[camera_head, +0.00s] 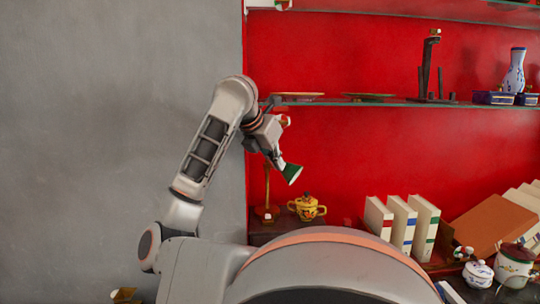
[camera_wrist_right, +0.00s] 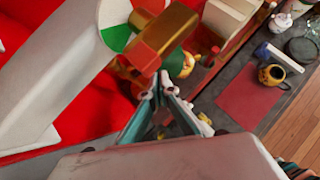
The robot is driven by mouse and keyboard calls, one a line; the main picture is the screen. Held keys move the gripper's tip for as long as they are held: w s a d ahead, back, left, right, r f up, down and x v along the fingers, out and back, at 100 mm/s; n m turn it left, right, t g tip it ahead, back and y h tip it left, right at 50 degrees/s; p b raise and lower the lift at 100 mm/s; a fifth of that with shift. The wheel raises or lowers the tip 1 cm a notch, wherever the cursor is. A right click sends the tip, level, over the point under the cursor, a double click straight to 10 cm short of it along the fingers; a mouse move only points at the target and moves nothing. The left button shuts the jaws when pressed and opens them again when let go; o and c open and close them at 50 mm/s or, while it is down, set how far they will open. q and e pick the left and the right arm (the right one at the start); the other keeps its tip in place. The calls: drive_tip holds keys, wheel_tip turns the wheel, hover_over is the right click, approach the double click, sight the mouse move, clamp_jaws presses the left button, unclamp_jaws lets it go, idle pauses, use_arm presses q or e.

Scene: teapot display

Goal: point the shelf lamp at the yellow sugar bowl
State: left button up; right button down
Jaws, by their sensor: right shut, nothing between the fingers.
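The bowl is lidded, with two handles and dark decoration.
White books (camera_head: 403,222) stand right of the bowl, with a leaning brown book (camera_head: 493,226) and a white pot (camera_head: 515,265) farther right. A glass shelf (camera_head: 400,103) with plates runs above. The grey wall at left is clear.

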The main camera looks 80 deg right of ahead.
sight(286, 166)
drive_tip(key=shift+s+d+f, duration=0.15)
drive_tip(key=shift+d+f, duration=0.05)
drive_tip(key=shift+d, duration=0.25)
drive_tip(key=shift+s+d+f, duration=0.15)
drive_tip(key=shift+d+f, duration=0.05)
drive_tip(key=shift+d, duration=0.25)
drive_tip(key=shift+f, duration=0.1)
drive_tip(key=shift+s+d+f+n+b, duration=0.15)
drive_tip(key=shift+s+d+n+b, duration=0.05)
drive_tip(key=shift+d+n+b, duration=0.1)
drive_tip(key=shift+s+d+n+t, duration=0.25)
drive_tip(key=shift+d+n+t, duration=0.2)
drive_tip(key=shift+n+t, duration=0.15)
